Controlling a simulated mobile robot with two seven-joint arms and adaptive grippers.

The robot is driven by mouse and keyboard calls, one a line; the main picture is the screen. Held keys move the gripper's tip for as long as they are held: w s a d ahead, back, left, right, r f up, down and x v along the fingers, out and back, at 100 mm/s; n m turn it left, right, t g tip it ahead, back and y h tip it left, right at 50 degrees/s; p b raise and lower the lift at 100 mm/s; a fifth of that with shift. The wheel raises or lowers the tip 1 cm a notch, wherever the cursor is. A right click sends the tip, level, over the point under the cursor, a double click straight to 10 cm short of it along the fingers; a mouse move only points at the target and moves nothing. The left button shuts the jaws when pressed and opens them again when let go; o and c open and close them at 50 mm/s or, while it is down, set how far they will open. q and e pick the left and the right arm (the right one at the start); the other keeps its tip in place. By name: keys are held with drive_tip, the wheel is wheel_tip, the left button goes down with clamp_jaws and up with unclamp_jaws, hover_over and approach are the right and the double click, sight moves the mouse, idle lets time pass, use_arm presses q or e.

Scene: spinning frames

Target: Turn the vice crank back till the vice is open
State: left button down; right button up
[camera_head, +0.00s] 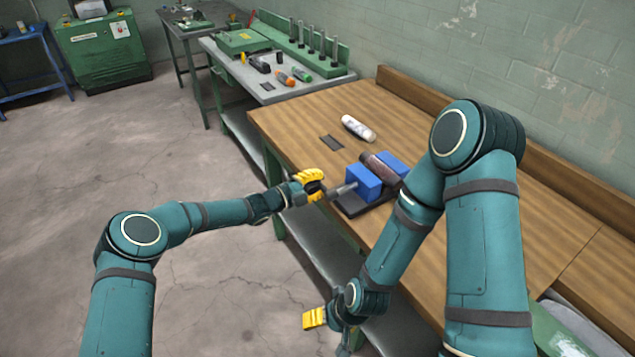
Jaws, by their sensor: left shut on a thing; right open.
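The blue vice (363,182) sits near the front edge of the wooden workbench (300,114). A dark reddish-brown cylinder (381,168) lies between its two blue jaws. A grey screw and crank (345,189) come out of the vice's left side toward the bench edge. My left gripper (318,188), with yellow fingers, is shut at the outer end of the crank. Its fingers hide the crank's handle. My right gripper (315,318) is open and empty, low in front of the bench and apart from the vice. My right arm covers part of the vice's right side.
A white bottle (358,128) and a small dark plate (332,143) lie behind the vice on the bench. A grey table (262,91) with tools stands further back. A green cabinet (105,60) is at the far left. The floor at left is clear.

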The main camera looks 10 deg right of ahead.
use_arm(q)
drive_tip(key=shift+d+r, duration=0.35)
drive_tip(key=shift+d, duration=0.1)
drive_tip(key=c, duration=0.9)
unclamp_jaws()
drive_tip(key=shift+s+a, duration=0.1)
drive_tip(key=shift+a, duration=0.05)
drive_tip(key=shift+s+a+f, duration=0.1)
drive_tip(key=shift+a+f, duration=0.1)
drive_tip(key=shift+a, duration=0.35)
drive_tip(key=v, duration=1.1)
drive_tip(key=shift+a, duration=0.25)
